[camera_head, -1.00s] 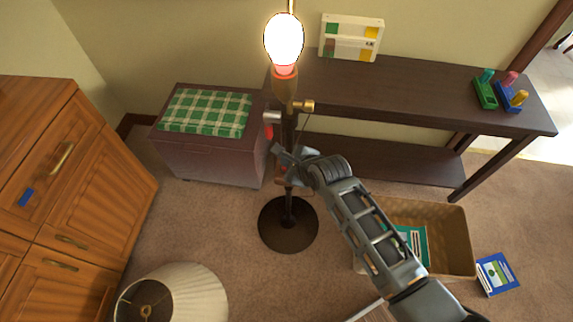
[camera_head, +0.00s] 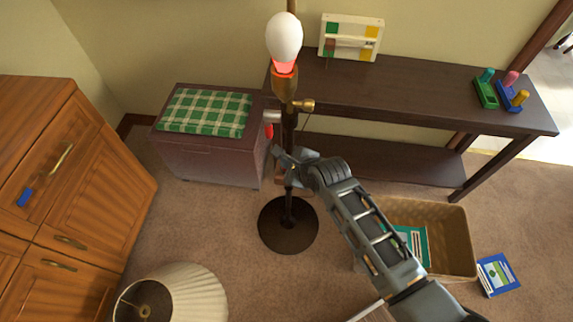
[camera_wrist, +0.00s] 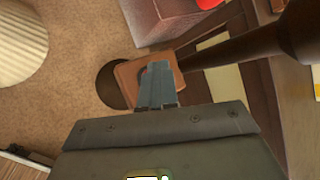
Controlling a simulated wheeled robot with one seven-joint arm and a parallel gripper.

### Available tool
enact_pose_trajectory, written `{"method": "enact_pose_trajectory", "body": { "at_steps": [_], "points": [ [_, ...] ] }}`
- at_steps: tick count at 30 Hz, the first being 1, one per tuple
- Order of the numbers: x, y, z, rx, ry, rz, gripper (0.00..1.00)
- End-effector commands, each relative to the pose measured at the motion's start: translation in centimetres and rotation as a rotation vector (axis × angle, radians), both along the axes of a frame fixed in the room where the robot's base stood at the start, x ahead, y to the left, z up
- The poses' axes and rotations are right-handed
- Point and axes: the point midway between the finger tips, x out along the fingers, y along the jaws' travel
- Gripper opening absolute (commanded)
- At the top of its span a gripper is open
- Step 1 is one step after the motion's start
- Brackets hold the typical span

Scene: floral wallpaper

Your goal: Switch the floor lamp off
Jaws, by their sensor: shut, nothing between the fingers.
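A brass knob (camera_head: 304,105) sticks out to the right below the socket. My gripper (camera_head: 277,152) is at the pole, below that knob. In the wrist view my gripper (camera_wrist: 158,68) is shut, its fingers over a brown square plate (camera_wrist: 126,72) beside the dark pole (camera_wrist: 235,48). A small reddish patch shows by the fingertips. The fingers hide part of the plate, and I cannot tell whether they touch it.
A lampshade (camera_head: 190,293) lies on the carpet at front left. A chest with a green checked cushion (camera_head: 205,112) and a dark console table (camera_head: 410,92) stand behind the lamp. A wicker basket (camera_head: 455,240) is right of my arm. Wooden cabinets (camera_head: 100,180) fill the left.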

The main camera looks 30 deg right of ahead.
Motion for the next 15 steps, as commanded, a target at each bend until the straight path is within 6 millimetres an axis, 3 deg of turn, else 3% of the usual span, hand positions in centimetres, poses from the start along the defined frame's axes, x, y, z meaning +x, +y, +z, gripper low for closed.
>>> {"method": "enact_pose_trajectory", "body": {
  "at_steps": [15],
  "points": [
    [-0.1,0.0,1.2,0.0,0.001,0.0,0.0]
  ]
}}
